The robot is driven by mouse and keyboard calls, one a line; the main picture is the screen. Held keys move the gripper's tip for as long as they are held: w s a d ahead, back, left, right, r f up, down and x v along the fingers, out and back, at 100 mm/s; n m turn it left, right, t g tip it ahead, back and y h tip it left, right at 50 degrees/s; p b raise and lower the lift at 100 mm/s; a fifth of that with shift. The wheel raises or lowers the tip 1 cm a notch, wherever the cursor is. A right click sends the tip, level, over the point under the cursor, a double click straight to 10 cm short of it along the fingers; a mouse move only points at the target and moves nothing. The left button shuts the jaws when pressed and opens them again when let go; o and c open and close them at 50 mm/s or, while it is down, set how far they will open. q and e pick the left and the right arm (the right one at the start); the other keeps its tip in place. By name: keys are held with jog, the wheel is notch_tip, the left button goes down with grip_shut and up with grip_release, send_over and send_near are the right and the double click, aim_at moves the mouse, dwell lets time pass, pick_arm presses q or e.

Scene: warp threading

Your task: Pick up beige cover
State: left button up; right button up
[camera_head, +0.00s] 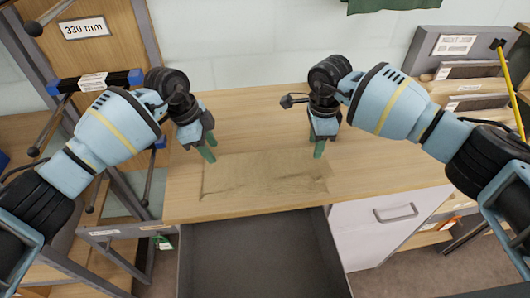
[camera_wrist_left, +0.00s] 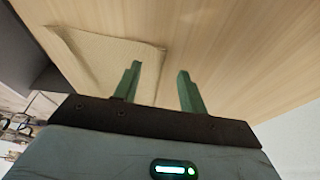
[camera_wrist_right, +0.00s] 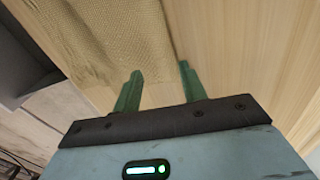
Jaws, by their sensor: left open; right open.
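The beige cover (camera_head: 262,177) is a thin woven cloth lying flat on the wooden table, close to its front edge. It also shows in the left wrist view (camera_wrist_left: 105,58) and in the right wrist view (camera_wrist_right: 105,40). My left gripper (camera_head: 209,150) is open and empty above the table at the cover's left far corner; its fingers (camera_wrist_left: 158,85) straddle the cover's edge in its wrist view. My right gripper (camera_head: 319,150) is open and empty near the cover's right edge, with one finger over the cloth and one over bare wood. Contact cannot be told.
An open dark drawer (camera_head: 258,255) sticks out below the table's front edge. A white drawer unit (camera_head: 385,228) stands to its right. A rack marked 330 mm (camera_head: 84,28) stands at left, and labelled boards (camera_head: 465,72) stand at right. The tabletop (camera_head: 250,115) behind the cover is clear.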

pick_arm(q)
jog(key=shift+s+f, duration=0.1)
jog(key=shift+f, duration=0.55)
jog(key=shift+c, duration=0.2)
pick_arm(e)
jog(key=shift+s+f, duration=0.1)
jog(key=shift+f, duration=0.5)
jog(key=shift+c, duration=0.2)
pick_arm(q)
grip_shut()
pick_arm(e)
grip_shut()
pick_arm(q)
jog(key=shift+r, duration=0.15)
pick_arm(e)
jog(key=shift+r, duration=0.15)
